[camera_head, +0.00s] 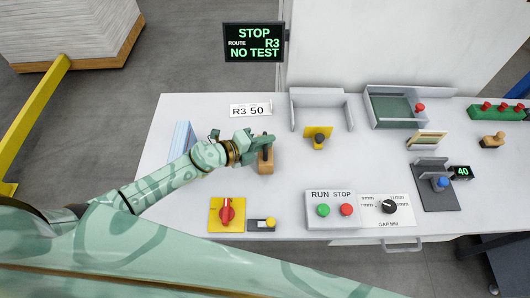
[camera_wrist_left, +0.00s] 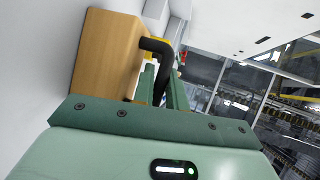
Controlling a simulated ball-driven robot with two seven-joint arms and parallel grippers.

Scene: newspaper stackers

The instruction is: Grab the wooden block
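The wooden block (camera_head: 265,167) lies on the white table near its middle left, a tan piece with a black bent handle on it. In the left wrist view the block (camera_wrist_left: 104,52) fills the upper left and its black handle (camera_wrist_left: 168,62) stands in front of my fingers. My left gripper (camera_head: 268,141) is at the block's far end, over the handle. In the left wrist view its two green fingers (camera_wrist_left: 161,88) are on either side of the handle, close together. I cannot tell whether they press on it. My right gripper is not in view.
A red rotary switch (camera_head: 227,211) on a yellow plate and a run/stop box (camera_head: 331,211) stand at the table's front. A yellow plate with a black knob (camera_head: 318,138) is right of the block. A grey tray (camera_head: 375,91) stands at the back.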

